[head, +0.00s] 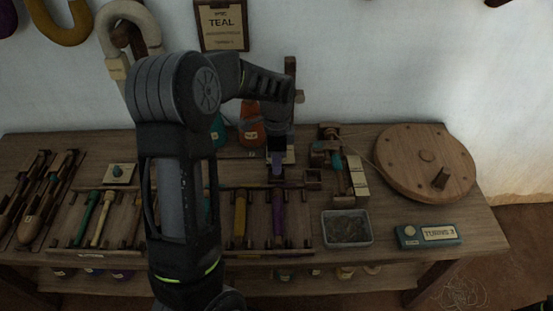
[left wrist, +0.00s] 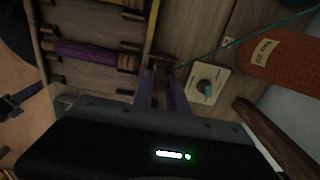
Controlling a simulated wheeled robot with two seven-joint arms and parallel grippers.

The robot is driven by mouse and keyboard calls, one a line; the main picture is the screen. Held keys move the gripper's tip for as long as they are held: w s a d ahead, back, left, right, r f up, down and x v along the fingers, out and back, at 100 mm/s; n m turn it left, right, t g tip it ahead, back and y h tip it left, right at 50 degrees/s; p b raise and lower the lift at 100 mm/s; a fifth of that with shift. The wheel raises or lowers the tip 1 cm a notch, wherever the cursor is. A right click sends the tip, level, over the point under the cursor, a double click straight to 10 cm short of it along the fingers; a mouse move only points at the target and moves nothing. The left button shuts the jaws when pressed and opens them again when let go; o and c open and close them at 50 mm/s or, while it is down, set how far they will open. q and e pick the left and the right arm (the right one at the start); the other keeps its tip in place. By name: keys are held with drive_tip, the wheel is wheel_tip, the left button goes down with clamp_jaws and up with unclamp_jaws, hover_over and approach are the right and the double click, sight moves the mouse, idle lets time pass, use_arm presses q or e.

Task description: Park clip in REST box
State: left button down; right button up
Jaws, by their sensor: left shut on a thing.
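My left gripper (head: 277,176) points down over the back middle of the bench in the head view. In the left wrist view its two purplish fingers (left wrist: 162,98) are close together, shut on a small brown thing (left wrist: 160,70) that seems to be the clip. The clip is mostly hidden and its outline is dark. A teal thread (left wrist: 240,40) runs from the upper right to near the fingertips. My right gripper is not in view.
A wooden winding device (head: 333,155) and a large wooden wheel (head: 428,157) stand to the right. A grey tray (head: 347,241) and a turns counter (head: 428,235) are near the front edge. A purple bobbin (head: 278,215) lies in the front rack. An orange cone (head: 251,128) stands behind.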

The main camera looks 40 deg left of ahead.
use_arm(q)
drive_tip(key=shift+f, duration=0.5)
drive_tip(key=c, duration=0.9)
unclamp_jaws()
wheel_tip(320, 180, up, 8)
drive_tip(key=p, duration=0.6)
drive_tip(key=shift+r, duration=0.1)
